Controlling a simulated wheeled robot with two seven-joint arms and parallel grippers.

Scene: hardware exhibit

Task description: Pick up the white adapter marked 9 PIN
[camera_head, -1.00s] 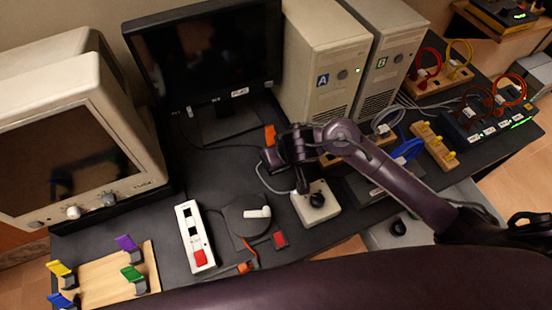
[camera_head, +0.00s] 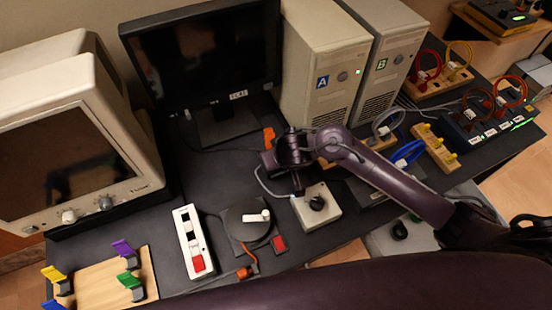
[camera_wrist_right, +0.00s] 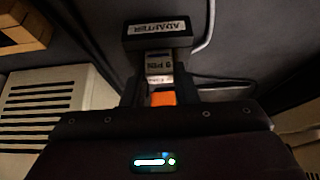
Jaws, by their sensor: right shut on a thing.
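In the right wrist view, a small pale piece marked 9 PIN (camera_wrist_right: 158,68) sits between the fingers of my right gripper (camera_wrist_right: 167,80), which is shut on it. A dark block labelled ADAPTER (camera_wrist_right: 158,34) lies just beyond it, appearing to touch it. An orange part (camera_wrist_right: 162,98) shows nearer the palm. In the head view, my right gripper (camera_head: 298,182) points down at the desk behind the grey box with a black knob (camera_head: 318,204). The adapter cannot be made out there. My left gripper is not in view.
A black monitor (camera_head: 200,60) and computer towers A (camera_head: 318,55) and B (camera_head: 392,50) stand behind. A white switch strip (camera_head: 188,243), a black disc (camera_head: 243,222) and a wooden board (camera_head: 104,277) lie to the left. Cables run close around the gripper.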

